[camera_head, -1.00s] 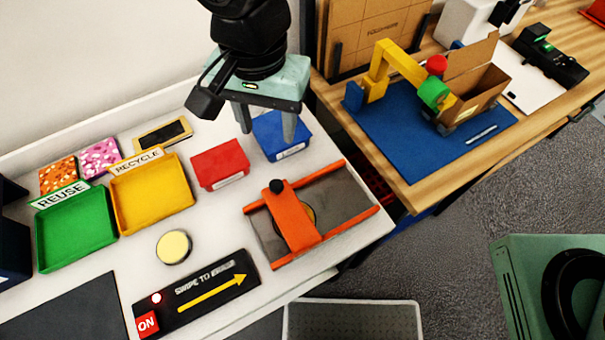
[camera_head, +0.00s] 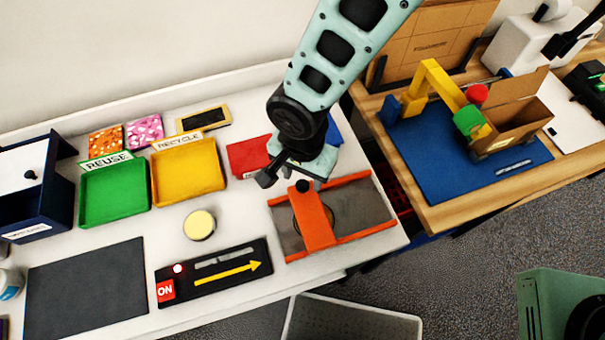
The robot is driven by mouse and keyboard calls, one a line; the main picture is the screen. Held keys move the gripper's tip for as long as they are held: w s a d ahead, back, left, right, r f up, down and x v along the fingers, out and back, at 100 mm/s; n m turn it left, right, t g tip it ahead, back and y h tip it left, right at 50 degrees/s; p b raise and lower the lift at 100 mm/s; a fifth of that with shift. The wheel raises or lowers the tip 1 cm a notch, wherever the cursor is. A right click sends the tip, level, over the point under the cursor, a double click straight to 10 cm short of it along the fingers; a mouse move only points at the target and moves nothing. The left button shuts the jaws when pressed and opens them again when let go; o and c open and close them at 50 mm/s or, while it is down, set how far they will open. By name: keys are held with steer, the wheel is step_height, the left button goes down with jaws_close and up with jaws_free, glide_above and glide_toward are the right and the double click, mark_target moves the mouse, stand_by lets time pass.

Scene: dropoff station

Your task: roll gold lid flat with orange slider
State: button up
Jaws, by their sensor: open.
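The orange slider (camera_head: 318,226) is a flat bar with a black knob (camera_head: 304,186) at its far end. It lies across a grey plate between two orange rails (camera_head: 340,246) at the table's right end. The gold lid (camera_head: 297,222) is mostly hidden under the slider; only thin edges of a round shape show beside it. My gripper (camera_head: 308,172) is above the far end of the slider, close to the knob in the picture. It is open and holds nothing visible. Its fingers are largely hidden, and I cannot tell whether they touch the knob.
A red bin (camera_head: 248,157) and a partly hidden blue bin (camera_head: 334,130) stand behind the slider. A pale yellow round piece (camera_head: 200,225), a black swipe panel (camera_head: 214,272), a green tray (camera_head: 114,194) and a yellow tray (camera_head: 188,172) lie left. A grey bin (camera_head: 350,318) is below the front edge.

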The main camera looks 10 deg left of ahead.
steer(key=shift+f, duration=1.15)
jaws_close()
steer(key=shift+s+a+f+b, duration=0.1)
steer(key=shift+s+a+b, duration=0.25)
steer(key=shift+a+b, duration=0.3)
jaws_free()
steer(key=shift+r, duration=0.2)
